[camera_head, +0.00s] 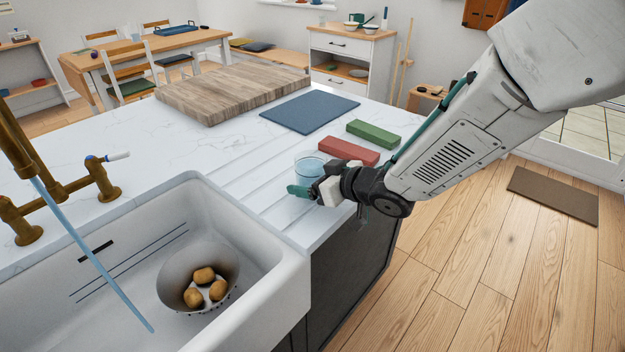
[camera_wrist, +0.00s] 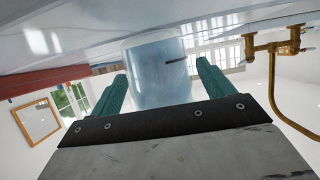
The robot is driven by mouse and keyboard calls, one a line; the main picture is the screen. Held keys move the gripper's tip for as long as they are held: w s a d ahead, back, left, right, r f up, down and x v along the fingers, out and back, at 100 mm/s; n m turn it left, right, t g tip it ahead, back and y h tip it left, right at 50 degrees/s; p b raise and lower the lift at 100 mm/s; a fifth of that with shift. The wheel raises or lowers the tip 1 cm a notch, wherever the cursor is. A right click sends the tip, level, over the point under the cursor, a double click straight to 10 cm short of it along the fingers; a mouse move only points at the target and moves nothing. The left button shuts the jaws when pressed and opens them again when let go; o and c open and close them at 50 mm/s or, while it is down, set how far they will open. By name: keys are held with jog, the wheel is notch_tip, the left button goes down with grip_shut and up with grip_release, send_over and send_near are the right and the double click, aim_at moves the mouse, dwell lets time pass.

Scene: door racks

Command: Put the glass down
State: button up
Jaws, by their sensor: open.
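The glass (camera_head: 311,162) is a clear tumbler with bluish contents, standing on the white ribbed drainer part of the counter, right of the sink. In the wrist view the glass (camera_wrist: 158,72) lies between the two teal fingers of my gripper (camera_wrist: 163,88), with a visible gap at the right finger. My gripper (camera_head: 302,191) is open and low over the counter, just in front of the glass in the head view. Its fingers and wrist hide the lower part of the glass there.
A red block (camera_head: 347,150) and a green block (camera_head: 373,135) lie just behind the glass. A blue mat (camera_head: 310,112) and a wooden board (camera_head: 232,92) lie farther back. The white sink (camera_head: 291,287) holds a colander (camera_head: 176,270) with potatoes; water runs from the brass tap (camera_head: 99,178).

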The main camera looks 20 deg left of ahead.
jog(key=v, duration=1.2)
jog(key=w+d+r+m+t+h, duration=0.2)
jog(key=w+d+r+m+h, duration=0.15)
jog(key=d, duration=0.45)
jog(key=w+d+r+m+t+h, duration=0.2)
jog(key=d+t+h, duration=0.15)
jog(key=d, duration=0.45)
jog(key=s+d+r+m+g+h, duration=0.2)
jog(key=s+d+m+h, duration=0.25)
jog(key=d, duration=0.75)
jog(key=s+d+m+g, duration=0.1)
jog(key=s+d+g, duration=0.2)
jog(key=s, duration=0.8)
jog(key=s+d+r+m+g+h, duration=0.1)
jog(key=s+d+m+g, duration=0.1)
jog(key=s, duration=1)
jog(key=shift+s+d+m+g, duration=0.15)
jog(key=shift+d+m+g, duration=0.15)
jog(key=shift+d+g, duration=0.65)
jog(key=shift+a, duration=0.2)
